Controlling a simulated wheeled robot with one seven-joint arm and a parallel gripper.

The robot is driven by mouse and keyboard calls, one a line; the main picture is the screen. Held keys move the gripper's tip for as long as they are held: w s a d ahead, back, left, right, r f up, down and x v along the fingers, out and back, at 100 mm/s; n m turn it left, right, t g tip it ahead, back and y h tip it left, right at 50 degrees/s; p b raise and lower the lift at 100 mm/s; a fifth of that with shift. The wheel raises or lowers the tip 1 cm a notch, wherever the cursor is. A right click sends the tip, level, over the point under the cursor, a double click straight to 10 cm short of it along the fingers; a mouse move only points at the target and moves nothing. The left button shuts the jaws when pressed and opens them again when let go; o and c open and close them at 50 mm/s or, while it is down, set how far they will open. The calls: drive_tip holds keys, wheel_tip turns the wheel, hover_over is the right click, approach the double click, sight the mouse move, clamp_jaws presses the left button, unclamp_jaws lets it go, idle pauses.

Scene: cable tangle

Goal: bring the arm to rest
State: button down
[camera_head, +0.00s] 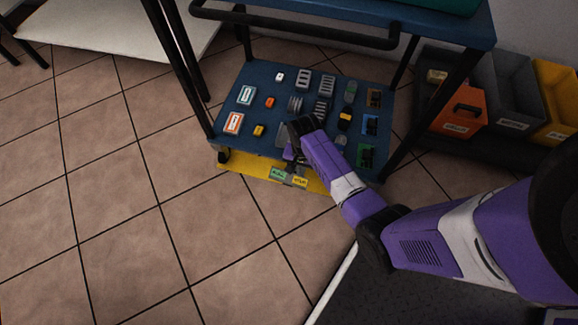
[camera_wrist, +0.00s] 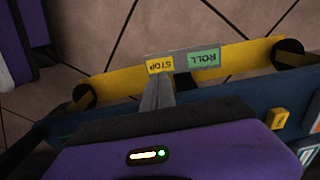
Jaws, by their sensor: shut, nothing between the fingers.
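My purple arm reaches from the right of the head view towards the lower shelf of a blue cart (camera_head: 262,82). My gripper (camera_head: 289,172) is at the shelf's front edge, by a yellow front strip (camera_head: 235,166). In the wrist view my gripper (camera_wrist: 160,84) is shut and empty. Its tips are in front of a small plate with a yellow STOP label (camera_wrist: 160,65) and a green ROLL label (camera_wrist: 205,59). I cannot tell whether the tips touch the plate. In the head view my arm hides part of the shelf.
The shelf carries several small parts, among them an orange-framed box (camera_head: 233,123) and a yellow block (camera_head: 258,130). The cart's black legs and handle (camera_head: 300,30) stand around the shelf. An orange bin (camera_head: 460,110) and a yellow bin (camera_head: 557,85) are at right. Tiled floor (camera_head: 120,200) is clear at left.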

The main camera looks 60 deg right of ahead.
drive_tip(key=shift+r+p, duration=0.4)
drive_tip(key=shift+r, duration=0.25)
